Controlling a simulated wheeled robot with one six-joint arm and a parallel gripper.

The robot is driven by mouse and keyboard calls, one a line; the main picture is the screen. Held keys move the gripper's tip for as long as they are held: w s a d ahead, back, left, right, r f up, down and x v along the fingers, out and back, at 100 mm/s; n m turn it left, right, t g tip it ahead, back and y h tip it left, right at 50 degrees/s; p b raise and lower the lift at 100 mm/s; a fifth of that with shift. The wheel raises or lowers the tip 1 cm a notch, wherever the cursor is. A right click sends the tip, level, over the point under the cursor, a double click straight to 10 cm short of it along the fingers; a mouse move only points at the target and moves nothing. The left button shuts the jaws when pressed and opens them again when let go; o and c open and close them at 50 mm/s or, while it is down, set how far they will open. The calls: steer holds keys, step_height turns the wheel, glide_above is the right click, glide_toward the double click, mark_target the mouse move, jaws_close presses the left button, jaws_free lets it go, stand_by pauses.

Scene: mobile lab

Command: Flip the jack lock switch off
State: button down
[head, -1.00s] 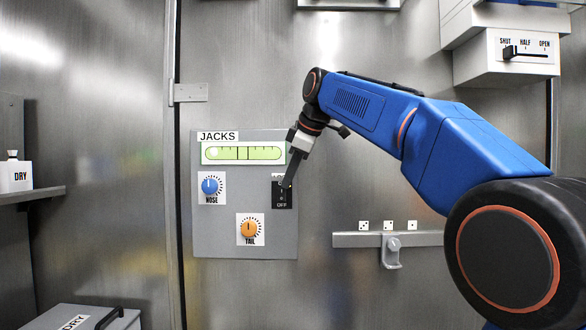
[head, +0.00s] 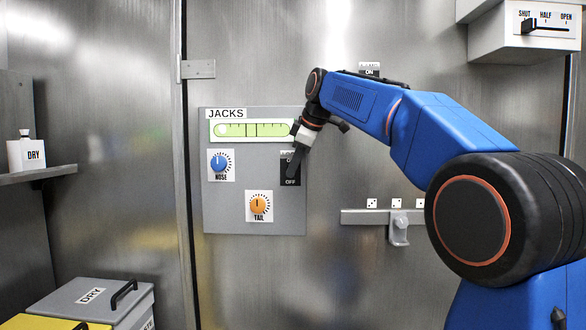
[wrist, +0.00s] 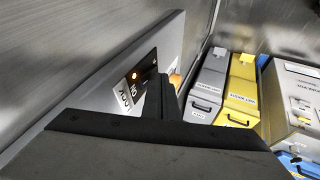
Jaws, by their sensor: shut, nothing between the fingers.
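The grey JACKS panel (head: 225,212) is on the metal wall. The black jack lock plate (head: 297,176), marked OFF at its bottom, is at its right edge. In the wrist view my gripper (wrist: 167,85) is just right of the plate. The switch lever is hidden or too small to make out, so I cannot tell its position or whether the tips touch it.
A blue NOSE knob (head: 220,163) and an orange TAIL knob (head: 258,204) sit left of the lock plate. Grey and yellow bins (head: 75,297) stand at the lower left.

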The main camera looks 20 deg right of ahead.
steer(key=shift+w+f, duration=0.1)
steer(key=shift+w, duration=0.05)
stand_by(0.4)
steer(key=shift+r, duration=0.85)
steer(key=s+r, duration=0.9)
steer(key=shift+d, duration=0.45)
